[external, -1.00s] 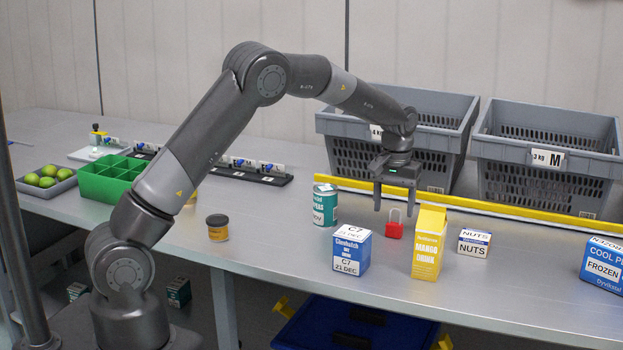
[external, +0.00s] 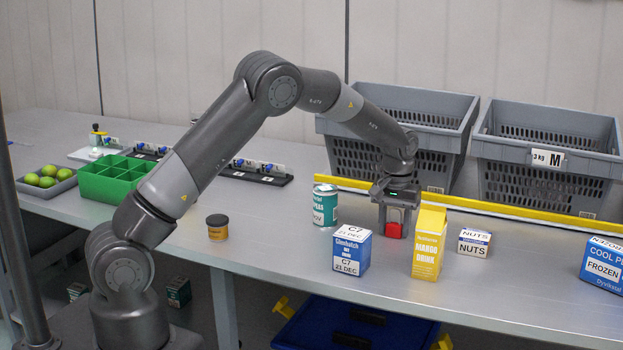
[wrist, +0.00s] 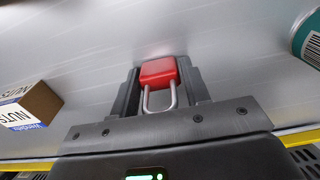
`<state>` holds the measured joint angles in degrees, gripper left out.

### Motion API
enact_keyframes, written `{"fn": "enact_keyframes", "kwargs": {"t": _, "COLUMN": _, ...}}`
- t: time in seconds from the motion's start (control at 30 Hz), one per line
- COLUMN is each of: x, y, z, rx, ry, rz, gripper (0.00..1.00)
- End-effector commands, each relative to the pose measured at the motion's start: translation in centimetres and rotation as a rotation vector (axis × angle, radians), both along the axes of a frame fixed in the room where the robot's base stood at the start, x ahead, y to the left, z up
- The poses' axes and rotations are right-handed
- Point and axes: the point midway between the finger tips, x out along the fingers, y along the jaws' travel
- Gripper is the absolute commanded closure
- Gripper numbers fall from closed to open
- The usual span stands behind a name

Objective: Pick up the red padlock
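The red padlock (external: 394,216) stands on the grey table, with its silver shackle up. In the wrist view the padlock (wrist: 158,72) sits between the two fingers, its shackle pointing toward the palm. My gripper (external: 394,225) is lowered over it, pointing down, with its fingertips near the table top. In the wrist view my gripper (wrist: 160,88) has one finger against each side of the red body, with no clear gap. The fingers hide part of the padlock's sides in the external view.
A teal can (external: 325,205) stands left of my gripper. A blue carton (external: 352,250) and a yellow mango drink carton (external: 428,243) stand in front, and a small nuts box (external: 474,243) to the right. A yellow-edged rail (external: 500,208) and grey crates (external: 545,185) lie behind.

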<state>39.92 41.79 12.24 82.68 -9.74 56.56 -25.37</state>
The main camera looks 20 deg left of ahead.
Motion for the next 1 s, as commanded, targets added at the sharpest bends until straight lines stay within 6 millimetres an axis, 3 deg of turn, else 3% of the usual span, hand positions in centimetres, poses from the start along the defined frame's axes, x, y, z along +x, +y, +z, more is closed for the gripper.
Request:
{"fn": "enact_keyframes", "kwargs": {"t": 0.33, "x": 0.0, "y": 0.0, "z": 0.0, "rx": 0.0, "ry": 0.0, "rz": 0.0, "gripper": 0.86}}
{"fn": "enact_keyframes", "kwargs": {"t": 0.6, "x": 0.0, "y": 0.0, "z": 0.4, "rx": -0.001, "ry": -0.001, "rz": 0.0, "gripper": 0.86}}
{"fn": "enact_keyframes", "kwargs": {"t": 1.0, "x": 0.1, "y": 0.0, "z": 7.6, "rx": -0.003, "ry": -0.003, "rz": 0.0, "gripper": 0.86}}
